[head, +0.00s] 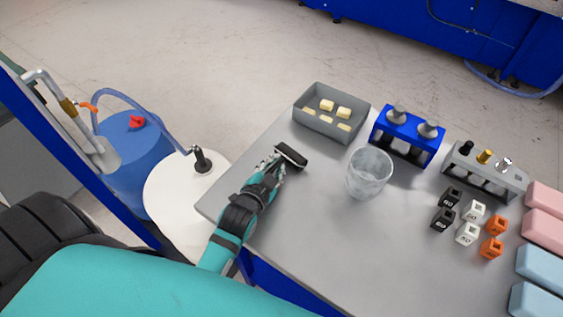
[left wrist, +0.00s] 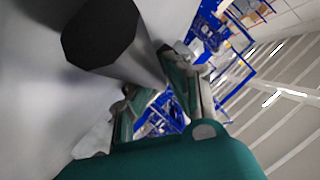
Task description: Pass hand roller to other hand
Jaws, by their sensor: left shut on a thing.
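The hand roller (head: 291,156) shows as a short black cylinder on a grey handle over the left part of the grey table. My left gripper (head: 279,165) is shut on the hand roller. In the left wrist view the roller's dark end (left wrist: 100,35) fills the upper left, and its pale handle runs down to between the fingers of my left gripper (left wrist: 150,95). I cannot tell whether the roller touches the table. My right gripper is in neither view.
Right of the roller stands a clear cup (head: 369,174). Behind are a grey tray (head: 318,127) with yellowish blocks and a blue rack (head: 405,150). A grey rack (head: 490,188), several small cubes (head: 467,233) and pink and blue foam blocks (head: 541,262) lie right. The table's front middle is clear.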

